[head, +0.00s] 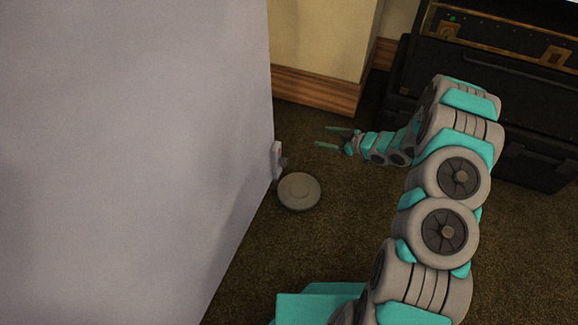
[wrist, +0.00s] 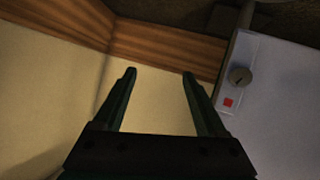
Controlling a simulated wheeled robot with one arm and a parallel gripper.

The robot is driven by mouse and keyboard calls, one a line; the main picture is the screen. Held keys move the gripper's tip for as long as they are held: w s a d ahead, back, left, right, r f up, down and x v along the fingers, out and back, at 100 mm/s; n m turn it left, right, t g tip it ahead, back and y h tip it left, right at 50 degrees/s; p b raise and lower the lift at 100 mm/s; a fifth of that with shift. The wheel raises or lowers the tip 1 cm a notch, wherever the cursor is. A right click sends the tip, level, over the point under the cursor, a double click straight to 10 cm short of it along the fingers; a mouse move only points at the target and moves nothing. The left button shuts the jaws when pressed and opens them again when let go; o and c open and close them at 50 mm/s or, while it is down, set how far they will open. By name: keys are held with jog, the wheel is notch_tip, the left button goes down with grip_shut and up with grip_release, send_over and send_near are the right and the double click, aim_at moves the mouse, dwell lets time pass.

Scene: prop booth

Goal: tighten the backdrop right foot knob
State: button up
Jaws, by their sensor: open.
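The backdrop (head: 130,150) is a large pale grey panel on the left in the head view, and it also shows at the right of the wrist view (wrist: 285,100). A round grey foot disc (head: 299,191) lies on the carpet by its lower right edge. A small pale plate (head: 277,158) stands above the disc at that edge. In the wrist view a round dark grey knob (wrist: 240,77) with a slot mark sits on the plate, above a red square (wrist: 228,102). My gripper (head: 322,136) is open and empty, to the right of the plate and apart from it. In the wrist view the knob is right of both fingers (wrist: 159,73).
A cream wall with a wooden baseboard (head: 315,91) stands behind my gripper. Dark cases with brass trim (head: 500,40) are stacked at the back right, close behind my arm. Brown carpet (head: 340,225) is clear between the foot disc and my arm.

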jog(key=s+a+f+y, duration=0.3)
jog(key=s+f, duration=0.1)
jog(key=s, duration=0.1)
jog(key=n+g+y+b, duration=0.1)
jog(key=g+y, duration=0.1)
jog(key=y, duration=0.2)
send_near(283, 162)
jog(key=f, duration=0.2)
jog(key=w+x, duration=0.1)
jog(key=x, duration=0.7)
jog(key=shift+r+b, duration=0.2)
jog(key=shift+b, duration=0.25)
jog(key=shift+c, duration=0.2)
grip_shut()
